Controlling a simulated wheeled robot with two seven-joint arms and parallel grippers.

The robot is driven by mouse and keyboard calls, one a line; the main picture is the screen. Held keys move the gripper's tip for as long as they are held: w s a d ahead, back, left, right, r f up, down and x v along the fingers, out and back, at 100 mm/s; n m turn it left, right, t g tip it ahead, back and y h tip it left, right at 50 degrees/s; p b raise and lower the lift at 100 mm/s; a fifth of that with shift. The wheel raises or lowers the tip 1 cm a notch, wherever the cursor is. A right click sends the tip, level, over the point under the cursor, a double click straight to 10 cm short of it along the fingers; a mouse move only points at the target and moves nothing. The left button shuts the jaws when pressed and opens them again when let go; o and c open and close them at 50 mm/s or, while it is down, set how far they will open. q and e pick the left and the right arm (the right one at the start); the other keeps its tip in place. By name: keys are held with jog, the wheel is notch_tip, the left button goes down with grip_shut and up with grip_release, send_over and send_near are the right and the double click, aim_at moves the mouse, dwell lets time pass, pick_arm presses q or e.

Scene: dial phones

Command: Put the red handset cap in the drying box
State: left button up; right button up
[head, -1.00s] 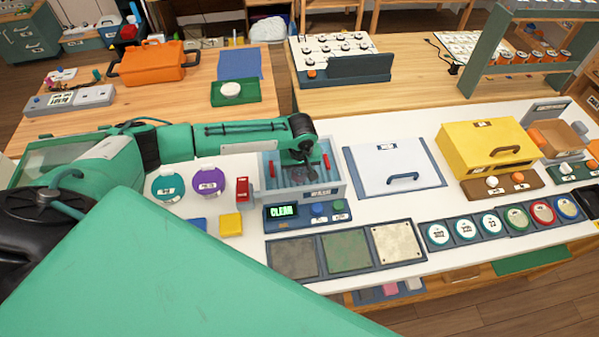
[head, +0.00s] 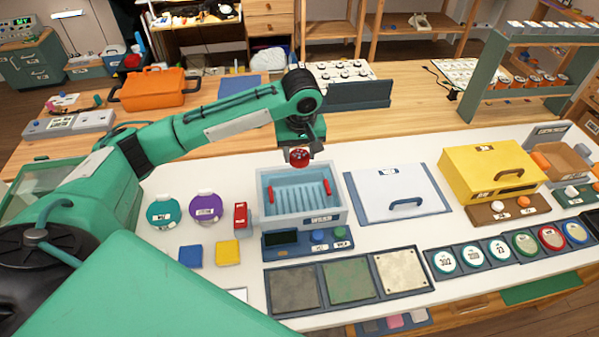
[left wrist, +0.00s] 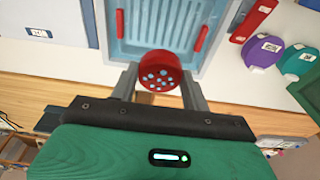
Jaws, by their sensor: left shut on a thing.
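My left gripper (head: 300,146) is shut on the red handset cap (head: 299,158) and holds it in the air above the back edge of the pale blue basin (head: 265,207). In the left wrist view the round cap (left wrist: 158,80), its face dotted with light holes, sits between the two fingers of the gripper (left wrist: 160,90). The basin (left wrist: 121,45) has a ribbed floor and two red grips, and looks empty. A yellow box (head: 470,165) with a front handle stands to the right; its label is too small to read, so I cannot confirm it is the drying box. My right gripper is out of view.
A white panel with a handle (head: 397,185) lies between basin and yellow box. Teal (head: 162,213) and purple (head: 205,207) round containers and a red block (head: 240,215) stand left of the basin. Several round tins line the front right.

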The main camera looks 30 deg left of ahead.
pick_arm(q)
notch_tip(320, 180, up, 2)
jog(key=shift+r, duration=0.1)
jog(key=s+d+f+m, duration=0.4)
jog(key=s+d+m, duration=0.2)
jog(key=s, duration=0.5)
jog(key=shift+s+d+m+h, duration=0.25)
jog(key=shift+s+m+h, duration=0.15)
jog(key=shift+m, duration=0.3)
jog(key=shift+f, duration=0.1)
